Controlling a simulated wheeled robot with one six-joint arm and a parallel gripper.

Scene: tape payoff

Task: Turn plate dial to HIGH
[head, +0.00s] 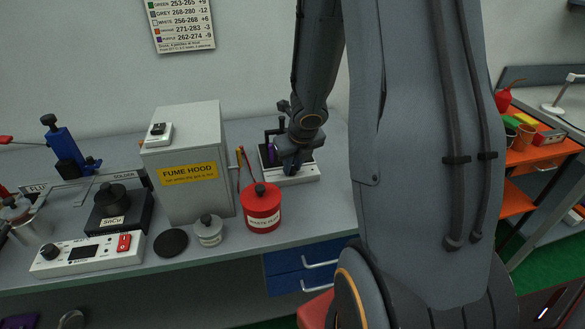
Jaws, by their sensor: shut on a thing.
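A small white unit (292,177) with a dark top and upright dark posts stands at the right end of the bench. My gripper (286,164) is low over this unit, pointing down. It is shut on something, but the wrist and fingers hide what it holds. A small purple thing (270,153) shows just left of the fingers; I cannot tell whether they touch it. No dial or HIGH mark can be made out on this unit. A white control box (88,254) at the front left has a black knob (49,252), a dark display and a red switch (124,242).
A black solder pot (118,207) and a blue stand (66,146) are farther left. An orange cart (533,160) is at right.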

